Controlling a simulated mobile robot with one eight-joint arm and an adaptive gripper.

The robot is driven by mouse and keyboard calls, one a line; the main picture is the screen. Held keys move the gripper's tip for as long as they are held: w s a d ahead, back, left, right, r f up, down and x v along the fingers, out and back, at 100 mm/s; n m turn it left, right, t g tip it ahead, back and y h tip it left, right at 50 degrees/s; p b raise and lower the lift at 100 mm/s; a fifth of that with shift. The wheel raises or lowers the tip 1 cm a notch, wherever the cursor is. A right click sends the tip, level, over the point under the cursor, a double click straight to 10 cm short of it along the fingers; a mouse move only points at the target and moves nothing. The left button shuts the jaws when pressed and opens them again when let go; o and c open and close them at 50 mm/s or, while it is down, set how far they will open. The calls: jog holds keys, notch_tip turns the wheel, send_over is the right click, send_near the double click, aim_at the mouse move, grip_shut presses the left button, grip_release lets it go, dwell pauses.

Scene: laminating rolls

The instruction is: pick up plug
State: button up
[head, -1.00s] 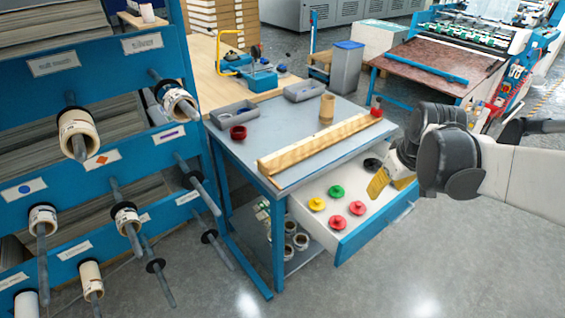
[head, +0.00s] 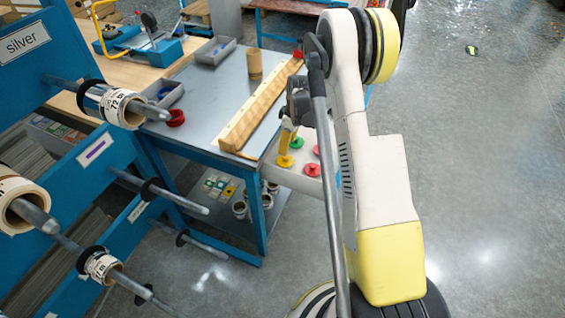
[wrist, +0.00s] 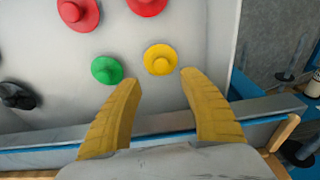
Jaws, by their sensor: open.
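The yellow plug (wrist: 160,59) lies in the open white drawer (wrist: 40,55), just beyond and between my fingertips in the wrist view. It also shows in the head view (head: 285,160) below my gripper (head: 287,130). My gripper (wrist: 157,78) is open and empty, its yellow fingers spread. A green plug (wrist: 107,70) lies left of the yellow one, close to the left fingertip. Two red plugs (wrist: 78,14) lie farther off, and a black plug (wrist: 17,96) lies at the left edge. My arm hides much of the drawer in the head view.
A wooden strip (head: 262,105) lies along the grey worktable (head: 212,95). A rack with roll-bearing rods (head: 75,165) stands at left.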

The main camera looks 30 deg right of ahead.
aim_at(286, 157)
jog(key=f+b, duration=0.1)
jog(key=f, duration=0.1)
jog(key=f+b, duration=0.1)
jog(key=f, duration=0.2)
jog(key=f+b, duration=0.1)
jog(key=f, duration=0.1)
jog(key=shift+w+a+f, duration=0.15)
jog(key=shift+a, duration=0.1)
grip_shut()
